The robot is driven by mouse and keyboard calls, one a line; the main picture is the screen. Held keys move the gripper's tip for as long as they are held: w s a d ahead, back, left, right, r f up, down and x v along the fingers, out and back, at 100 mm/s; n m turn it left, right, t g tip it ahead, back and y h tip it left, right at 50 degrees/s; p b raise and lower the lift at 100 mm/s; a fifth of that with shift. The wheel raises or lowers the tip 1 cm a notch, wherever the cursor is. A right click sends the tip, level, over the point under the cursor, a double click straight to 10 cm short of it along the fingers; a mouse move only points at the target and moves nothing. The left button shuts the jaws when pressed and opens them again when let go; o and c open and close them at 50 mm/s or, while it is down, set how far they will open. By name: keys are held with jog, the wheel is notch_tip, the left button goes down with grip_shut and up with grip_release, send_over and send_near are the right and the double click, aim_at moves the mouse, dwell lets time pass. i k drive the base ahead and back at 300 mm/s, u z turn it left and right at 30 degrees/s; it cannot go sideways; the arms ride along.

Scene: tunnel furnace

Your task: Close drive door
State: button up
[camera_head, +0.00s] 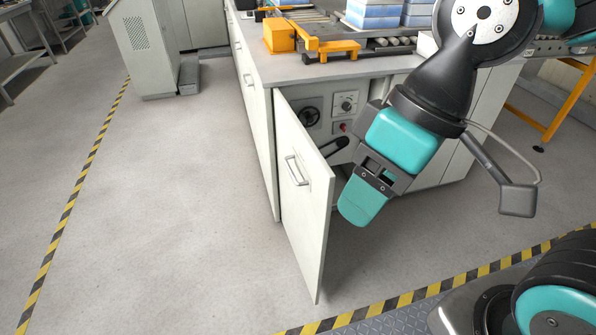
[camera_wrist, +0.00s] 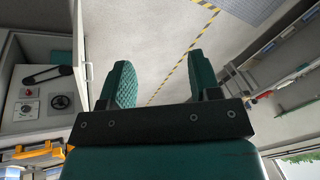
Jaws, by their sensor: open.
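The drive door (camera_head: 302,195) is a tall white panel with a metal bar handle (camera_head: 296,170). It stands open, swung out from the end of the white cabinet. In the wrist view the door (camera_wrist: 82,55) shows nearly edge-on, left of the fingers. My gripper (camera_head: 366,193) is to the right of the door in the head view, on the side of the opening. In the wrist view my gripper (camera_wrist: 160,80) has its two teal fingers apart with nothing between them. Behind the door, the compartment shows a dark wheel, a control panel (camera_head: 345,104) and a black belt (camera_head: 335,147).
The cabinet top (camera_head: 290,70) carries an orange fixture (camera_head: 320,45), rollers and blue-white stacks (camera_head: 372,14). A grey-white cabinet (camera_head: 143,45) stands at the back left. The floor (camera_head: 165,200) left of the door is clear. Yellow-black tape (camera_head: 75,185) marks the floor.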

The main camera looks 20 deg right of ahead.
aim_at(307, 181)
jog(key=u, duration=2.3)
jog(key=k, duration=1.05)
jog(key=z, duration=1.2)
jog(key=i, duration=0.5)
jog(key=u, duration=0.05)
